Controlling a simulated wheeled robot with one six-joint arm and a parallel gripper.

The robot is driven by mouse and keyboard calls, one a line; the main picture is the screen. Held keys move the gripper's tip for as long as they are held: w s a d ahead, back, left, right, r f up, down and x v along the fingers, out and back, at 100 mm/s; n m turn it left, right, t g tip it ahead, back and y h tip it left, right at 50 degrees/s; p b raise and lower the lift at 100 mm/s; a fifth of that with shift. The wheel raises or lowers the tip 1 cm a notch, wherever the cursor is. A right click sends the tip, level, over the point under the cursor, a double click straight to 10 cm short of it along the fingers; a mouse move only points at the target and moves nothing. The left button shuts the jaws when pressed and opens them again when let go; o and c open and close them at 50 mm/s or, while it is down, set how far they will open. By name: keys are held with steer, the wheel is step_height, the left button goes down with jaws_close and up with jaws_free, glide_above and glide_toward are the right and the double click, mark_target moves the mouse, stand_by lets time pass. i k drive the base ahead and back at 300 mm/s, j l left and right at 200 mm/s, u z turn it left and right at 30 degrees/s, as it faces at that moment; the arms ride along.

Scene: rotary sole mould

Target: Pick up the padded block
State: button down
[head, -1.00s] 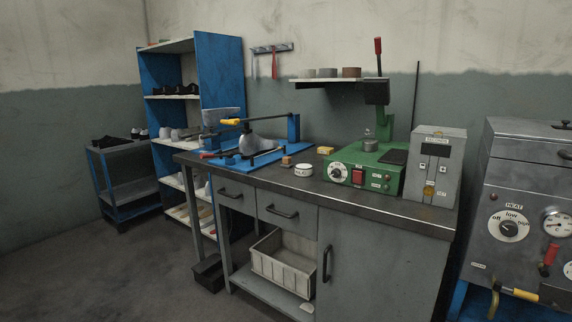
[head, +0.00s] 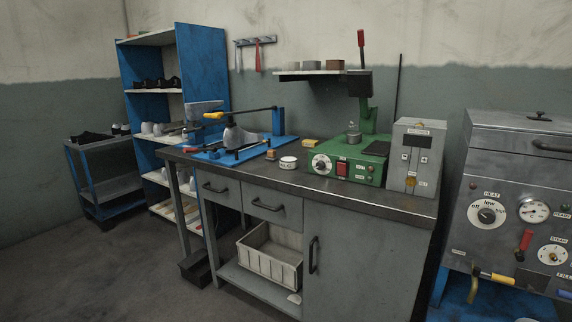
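A small tan block (head: 271,156) sits on the workbench top (head: 400,200), just left of a round white tin (head: 288,163). It may be the padded block, but it is too small to make out any padding. My gripper does not show in this view.
A blue clamp fixture (head: 240,150) with a grey last stands on the bench's left part. The green press (head: 348,165) and a grey control box (head: 412,155) stand on the right. A metal machine (head: 510,200) stands right of the bench. Floor is clear at front left.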

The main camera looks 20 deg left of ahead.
mark_target(271, 154)
steer(key=i+j, duration=0.5)
steer(key=i+j+u, duration=0.1)
steer(key=i+j, duration=0.4)
steer(key=i, duration=0.15)
steer(key=i+j+u, duration=0.1)
steer(key=i+j, duration=0.35)
steer(key=i, duration=0.15)
steer(key=i+j, duration=0.45)
steer(key=i, duration=0.15)
